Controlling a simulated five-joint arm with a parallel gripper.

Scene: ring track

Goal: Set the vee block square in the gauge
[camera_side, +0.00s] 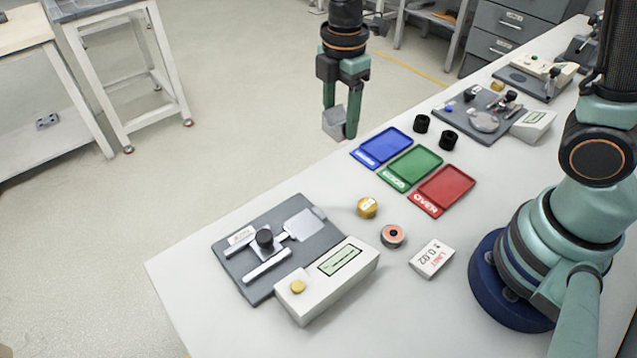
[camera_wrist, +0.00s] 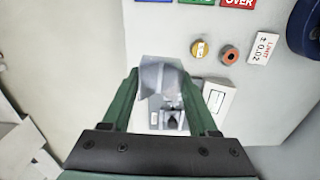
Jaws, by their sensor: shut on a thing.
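The vee block (camera_side: 335,123), a small grey metal block, is between the fingers of my gripper (camera_side: 340,118) in the side view. My gripper is shut on it and holds it up in the air, near the table's far left edge. In the wrist view the block (camera_wrist: 160,76) sits between the green fingertips and hides part of what lies beyond. The gauge (camera_side: 238,277) is a dark plate with metal bars, a black knob and a pale flat pad, at the table's near left. Its bars and knob show partly below the block in the wrist view (camera_wrist: 171,118).
A cream display box (camera_side: 328,281) stands beside the gauge plate. Blue (camera_side: 382,147), green (camera_side: 412,167) and red (camera_side: 443,189) trays lie mid-table. A brass piece (camera_side: 367,207), an orange-topped ring (camera_side: 393,236) and a white label block (camera_side: 432,259) lie between trays and box.

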